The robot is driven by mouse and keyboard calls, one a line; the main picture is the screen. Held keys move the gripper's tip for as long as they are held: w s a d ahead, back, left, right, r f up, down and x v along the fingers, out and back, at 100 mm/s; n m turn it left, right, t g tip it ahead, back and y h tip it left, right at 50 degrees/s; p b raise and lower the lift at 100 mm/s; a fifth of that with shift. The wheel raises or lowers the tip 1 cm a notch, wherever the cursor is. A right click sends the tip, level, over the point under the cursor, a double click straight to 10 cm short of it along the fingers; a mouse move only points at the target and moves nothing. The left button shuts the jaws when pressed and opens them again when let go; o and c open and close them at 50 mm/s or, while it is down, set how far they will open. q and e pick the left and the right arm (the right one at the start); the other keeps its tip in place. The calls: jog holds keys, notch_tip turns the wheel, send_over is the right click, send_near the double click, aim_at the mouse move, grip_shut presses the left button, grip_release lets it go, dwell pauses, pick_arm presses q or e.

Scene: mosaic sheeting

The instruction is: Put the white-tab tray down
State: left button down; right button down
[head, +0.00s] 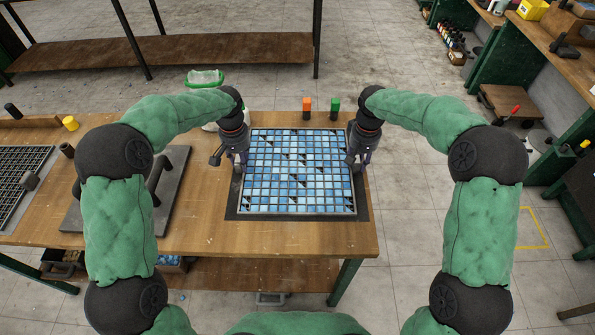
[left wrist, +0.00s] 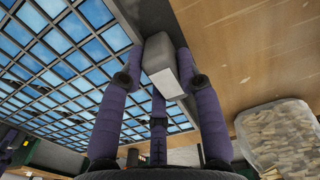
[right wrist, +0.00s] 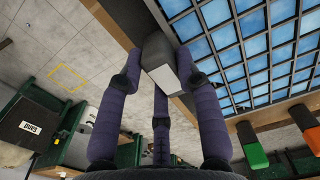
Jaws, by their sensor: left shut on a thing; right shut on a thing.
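The tray (head: 297,213) is a square grid frame full of blue tiles, several with dark triangles. It appears level, over a dark mat (head: 232,203) on the wooden table; I cannot tell whether it touches the mat. My left gripper (head: 240,162) is shut on the grey block handle (left wrist: 158,52) at the tray's left side, which has a white face. My right gripper (head: 358,160) is shut on the matching white-faced handle (right wrist: 157,50) at the right side. The fingers hide parts of both handles.
An orange-topped bottle (head: 306,104) and a green-topped one (head: 335,104) stand behind the mat. A white tub (head: 204,79) is at the back left. A grey board (head: 177,175) lies left of the mat; another grid tray (head: 15,190) is far left. Bare table (head: 290,240) shows in front.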

pick_arm(q)
jog(key=c, duration=0.9)
grip_release()
pick_arm(e)
jog(key=c, duration=0.9)
grip_release()
pick_arm(q)
jog(key=shift+o, duration=0.2)
pick_arm(e)
jog(key=shift+o, duration=0.2)
jog(key=shift+f, duration=0.1)
jog(key=shift+r, duration=0.6)
pick_arm(q)
notch_tip(320, 180, up, 12)
pick_arm(e)
notch_tip(320, 180, up, 11)
